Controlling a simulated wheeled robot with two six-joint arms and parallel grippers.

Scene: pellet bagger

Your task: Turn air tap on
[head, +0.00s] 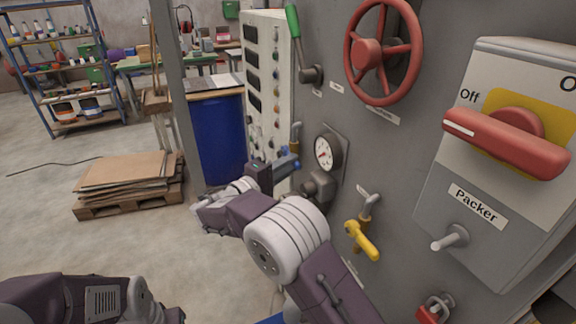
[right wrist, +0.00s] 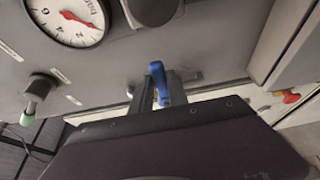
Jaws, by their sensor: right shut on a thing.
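The air tap's blue handle (right wrist: 158,82) stands between the two fingers of my right gripper in the right wrist view. My right gripper (head: 284,168) is shut on this handle; my own wrist hides part of the tap. In the right wrist view the gripper (right wrist: 162,92) reaches up to the panel. My left arm shows at the lower left of the head view, but its gripper is out of view.
A pressure gauge (head: 324,152) sits right of my gripper on the grey panel. A yellow tap (head: 362,238), a red handwheel (head: 382,50), a green-handled lever (head: 293,28) and the Packer switch box (head: 505,200) also stick out. A blue drum (head: 218,135) stands behind.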

